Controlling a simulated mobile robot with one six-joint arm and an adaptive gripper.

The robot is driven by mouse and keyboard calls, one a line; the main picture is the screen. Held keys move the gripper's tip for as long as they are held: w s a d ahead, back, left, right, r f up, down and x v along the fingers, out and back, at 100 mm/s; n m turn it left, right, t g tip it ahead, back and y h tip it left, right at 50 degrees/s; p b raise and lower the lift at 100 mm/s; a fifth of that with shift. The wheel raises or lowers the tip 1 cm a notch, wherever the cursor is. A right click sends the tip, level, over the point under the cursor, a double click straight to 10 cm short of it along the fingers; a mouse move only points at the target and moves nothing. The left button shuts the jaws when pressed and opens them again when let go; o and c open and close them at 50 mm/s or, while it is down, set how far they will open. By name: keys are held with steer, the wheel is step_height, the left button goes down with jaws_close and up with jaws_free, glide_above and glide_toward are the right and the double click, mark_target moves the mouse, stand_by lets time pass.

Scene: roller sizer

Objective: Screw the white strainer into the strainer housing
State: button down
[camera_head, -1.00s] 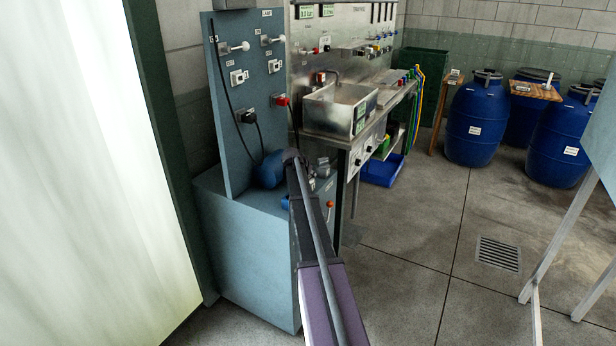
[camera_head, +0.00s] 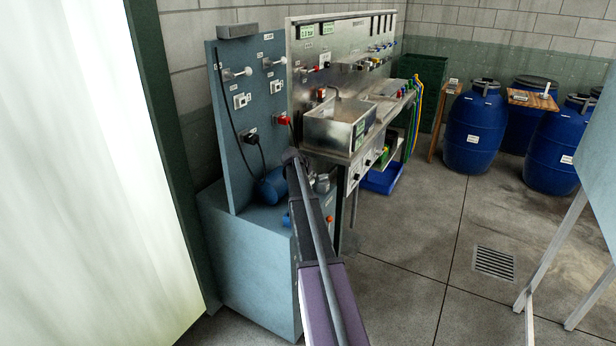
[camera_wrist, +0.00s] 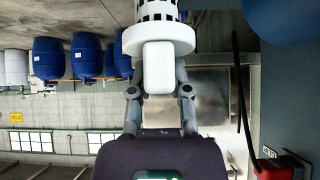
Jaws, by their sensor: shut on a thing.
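The white strainer (camera_wrist: 157,30) shows at the top of the wrist view, with dark slots around its end, a wide collar and a block-like handle. My gripper (camera_wrist: 159,68) is shut on that handle, one grey finger on each side. The strainer's far end is cut off by the picture's top edge. In the head view my arm covers the gripper and strainer. I cannot clearly make out the strainer housing. A small grey fitting (camera_head: 322,184) sits on the blue-grey bench right of my arm, but I cannot tell what it is.
A blue rounded pump-like body (camera_head: 272,187) lies on the bench (camera_head: 245,265) beside my arm. An upright panel (camera_head: 230,120) with valves and a hanging black cable rises behind it. A steel sink (camera_head: 340,128) stands to the right. Blue barrels (camera_head: 474,130) stand farther back; the floor between is open.

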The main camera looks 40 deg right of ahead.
steer(key=shift+r+p, duration=0.35)
steer(key=shift+r, duration=0.3)
stand_by(0.4)
steer(key=s+a+n, duration=0.1)
steer(key=s+a, duration=0.2)
steer(key=a, duration=1.2)
steer(key=s+a, duration=0.2)
steer(key=a, duration=1.4)
steer(key=s+a+n+t, duration=0.1)
steer(key=s+a, duration=0.7)
steer(key=a, duration=0.3)
steer(key=s+a+n+t+y, duration=0.1)
steer(key=s+a, duration=0.8)
steer(key=a, duration=0.3)
steer(key=shift+s+a, duration=0.15)
steer(key=shift+s, duration=0.05)
